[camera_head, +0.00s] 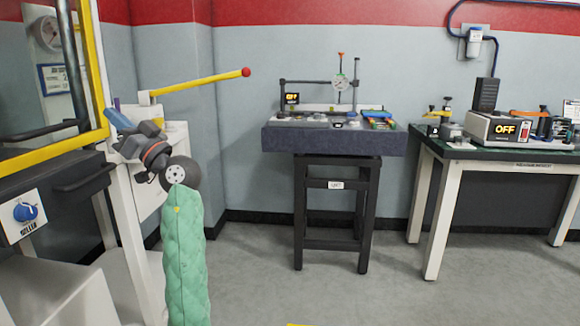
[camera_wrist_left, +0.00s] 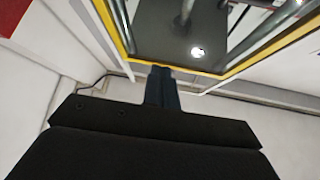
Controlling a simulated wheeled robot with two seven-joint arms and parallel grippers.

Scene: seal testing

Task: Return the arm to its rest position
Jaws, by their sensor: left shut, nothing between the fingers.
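My left arm, in a green padded sleeve (camera_head: 185,260), rises at the left of the head view. Its left gripper (camera_head: 115,116) points up and to the left, in front of the yellow-framed machine on the left. In the left wrist view the fingers of the left gripper (camera_wrist_left: 161,72) are together, with nothing between them. They point toward the yellow frame edge of the machine; whether they touch it I cannot tell. My right gripper is not in view.
The yellow-framed machine (camera_head: 52,152) with a blue knob (camera_head: 26,212) stands close at left. A yellow lever (camera_head: 200,82) with a red ball sticks out behind my gripper. A dark granite table (camera_head: 335,141) and a workbench (camera_head: 490,158) stand farther off. The floor between is clear.

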